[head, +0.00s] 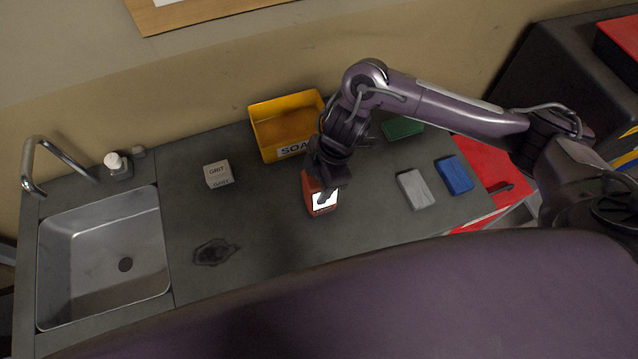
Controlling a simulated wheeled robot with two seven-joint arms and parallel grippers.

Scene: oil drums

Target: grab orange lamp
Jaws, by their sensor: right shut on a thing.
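I cannot tell whether the lamp touches the counter. My left gripper is not in view.
A yellow bin (267,137) marked "SOA" stands behind the lamp. Grey (416,189), blue (455,175) and green (403,129) blocks lie to the right.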

